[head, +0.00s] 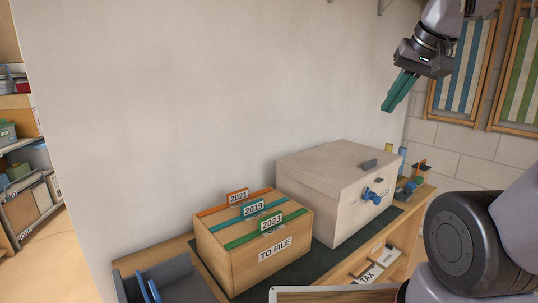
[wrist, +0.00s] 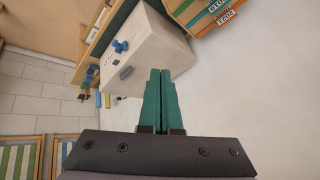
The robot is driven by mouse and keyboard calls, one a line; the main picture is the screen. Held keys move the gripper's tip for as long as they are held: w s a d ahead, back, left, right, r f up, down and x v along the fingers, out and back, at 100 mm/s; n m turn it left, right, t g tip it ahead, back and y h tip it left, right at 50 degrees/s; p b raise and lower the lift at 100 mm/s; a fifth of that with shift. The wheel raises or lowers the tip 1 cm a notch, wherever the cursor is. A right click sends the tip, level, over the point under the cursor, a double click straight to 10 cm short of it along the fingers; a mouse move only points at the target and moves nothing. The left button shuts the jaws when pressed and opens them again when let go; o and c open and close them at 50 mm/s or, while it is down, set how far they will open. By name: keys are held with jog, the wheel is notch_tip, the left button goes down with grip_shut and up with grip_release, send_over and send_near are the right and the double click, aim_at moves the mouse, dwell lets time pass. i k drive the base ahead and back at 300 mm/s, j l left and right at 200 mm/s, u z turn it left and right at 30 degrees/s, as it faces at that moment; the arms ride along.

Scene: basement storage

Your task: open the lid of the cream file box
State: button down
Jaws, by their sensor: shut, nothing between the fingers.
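The cream file box (head: 320,205) stands on a dark mat on the wooden bench, its lid (head: 335,170) down.
A wooden "TO FILE" box (head: 255,240) with coloured dividers stands left of the cream box. A grey tray (head: 170,282) is at the front left. Small items (head: 410,185) stand right of the box. The wall is close behind; the air above the box is clear.

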aim_at(338, 169)
jog(key=i+l+u, duration=0.2)
jog(key=l, duration=0.2)
jog(key=i+l+u, duration=0.2)
jog(key=l, duration=0.2)
jog(key=l+u, duration=0.2)
jog(key=l, duration=0.2)
